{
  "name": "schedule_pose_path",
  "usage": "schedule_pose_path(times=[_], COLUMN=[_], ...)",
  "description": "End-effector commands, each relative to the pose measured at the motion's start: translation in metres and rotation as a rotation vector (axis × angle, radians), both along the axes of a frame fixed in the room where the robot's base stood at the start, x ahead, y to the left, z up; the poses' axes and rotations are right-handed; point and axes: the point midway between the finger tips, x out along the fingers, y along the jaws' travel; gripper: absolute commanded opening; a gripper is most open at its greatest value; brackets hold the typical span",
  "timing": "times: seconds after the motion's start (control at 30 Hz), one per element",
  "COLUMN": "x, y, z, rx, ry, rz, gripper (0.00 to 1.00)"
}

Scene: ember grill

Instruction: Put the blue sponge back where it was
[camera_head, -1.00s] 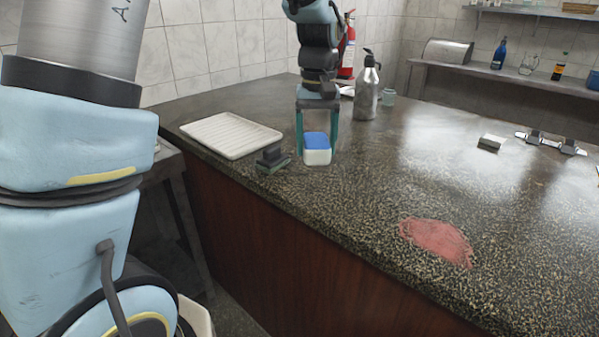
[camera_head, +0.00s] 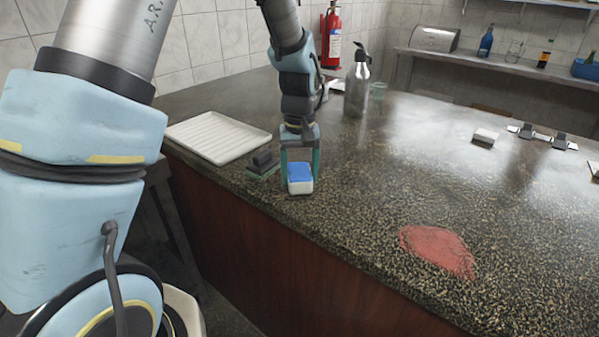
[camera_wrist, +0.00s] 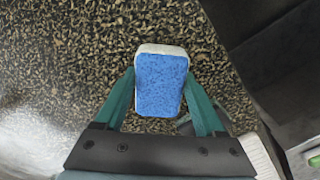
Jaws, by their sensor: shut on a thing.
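The blue sponge (camera_head: 300,174), blue on top with a white lower layer, is between the fingers of my gripper (camera_head: 300,180), near the front edge of the counter. My gripper points down and is shut on it. In the wrist view the sponge (camera_wrist: 161,84) sits between the two teal fingers, its blue face toward the camera and a pale rim at its far end. I cannot tell whether its underside touches the counter. The place where it was before is not marked in these frames.
A metal spray bottle (camera_head: 357,88) stands at the back. A red patch (camera_head: 438,250) marks the speckled counter (camera_head: 370,185) at right. The counter between is clear.

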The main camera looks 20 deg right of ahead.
Motion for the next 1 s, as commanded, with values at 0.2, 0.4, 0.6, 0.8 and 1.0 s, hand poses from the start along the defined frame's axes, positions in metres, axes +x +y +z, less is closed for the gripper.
schedule_pose_path(times=[0.2,0.4,0.6,0.8,1.0], x=[0.0002,0.0001,0.0001,0.0001,0.0003], y=[-0.0001,0.0,0.0,0.0,-0.0002], z=[-0.0066,-0.0089,-0.0092,-0.0091,-0.0051], rx=[-0.001,-0.001,-0.001,-0.001,-0.002], ry=[-0.001,-0.001,-0.001,-0.001,-0.002], rz=[0.0,0.0,0.0,0.0,0.0], gripper=[0.27,0.27,0.89,1.0,1.0])
